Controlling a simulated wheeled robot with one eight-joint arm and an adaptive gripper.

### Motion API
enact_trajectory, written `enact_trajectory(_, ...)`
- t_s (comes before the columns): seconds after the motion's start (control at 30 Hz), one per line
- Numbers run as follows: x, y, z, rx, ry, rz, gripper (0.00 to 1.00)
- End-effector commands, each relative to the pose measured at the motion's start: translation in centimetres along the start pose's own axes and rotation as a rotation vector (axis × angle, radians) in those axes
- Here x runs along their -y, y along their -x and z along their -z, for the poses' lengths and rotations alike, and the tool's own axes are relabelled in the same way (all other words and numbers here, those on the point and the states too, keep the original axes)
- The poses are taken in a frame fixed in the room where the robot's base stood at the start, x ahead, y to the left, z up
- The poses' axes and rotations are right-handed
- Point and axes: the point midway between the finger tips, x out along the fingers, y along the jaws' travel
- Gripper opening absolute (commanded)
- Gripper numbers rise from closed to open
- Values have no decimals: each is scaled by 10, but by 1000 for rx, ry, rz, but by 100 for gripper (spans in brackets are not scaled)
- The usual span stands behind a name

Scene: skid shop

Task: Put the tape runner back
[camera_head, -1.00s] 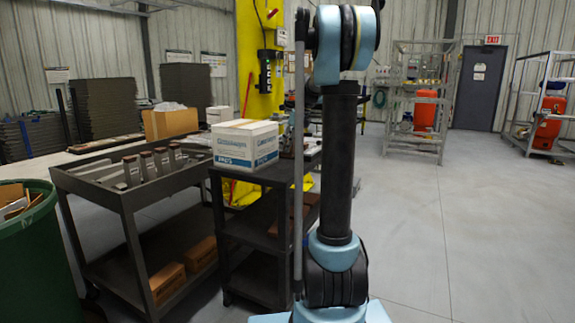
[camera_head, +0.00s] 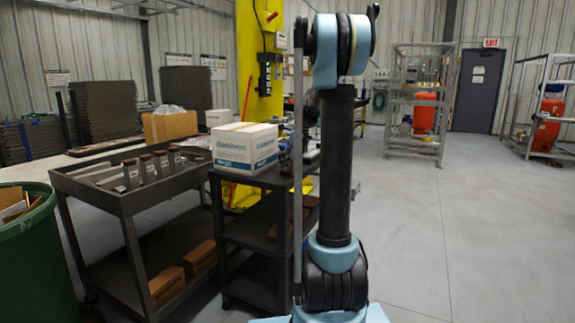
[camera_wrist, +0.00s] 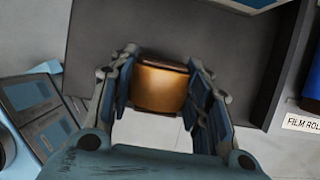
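In the wrist view my gripper (camera_wrist: 160,92) has its two blue-grey fingers on either side of a glossy orange-brown roll, which looks like the tape runner (camera_wrist: 158,88). The fingers appear to press on both its sides. A pale patch shows below the roll, between the fingers; I cannot tell whether it is part of the runner. A dark grey flat surface (camera_wrist: 215,35) lies beyond it. In the head view my arm stands upright in the middle and hides the gripper and the runner.
A label reading "FILM ROLL" (camera_wrist: 304,124) sits beside a blue item at the wrist view's right edge. A white carton (camera_head: 245,149) stands on a dark shelf cart (camera_head: 240,185). Left are a grey tray cart (camera_head: 125,195) and a green bin (camera_head: 40,250).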

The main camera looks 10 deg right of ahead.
Motion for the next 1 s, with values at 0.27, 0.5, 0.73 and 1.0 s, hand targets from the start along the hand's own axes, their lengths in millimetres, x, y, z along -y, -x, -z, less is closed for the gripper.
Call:
enact_trajectory(0.27,0,0,0,0,0,0,61)
enact_trajectory(0.5,0,8,0,0,-1,0,61)
enact_trajectory(0.73,1,46,1,0,-3,0,61)
enact_trajectory(1.0,1,95,1,0,-3,1,61)
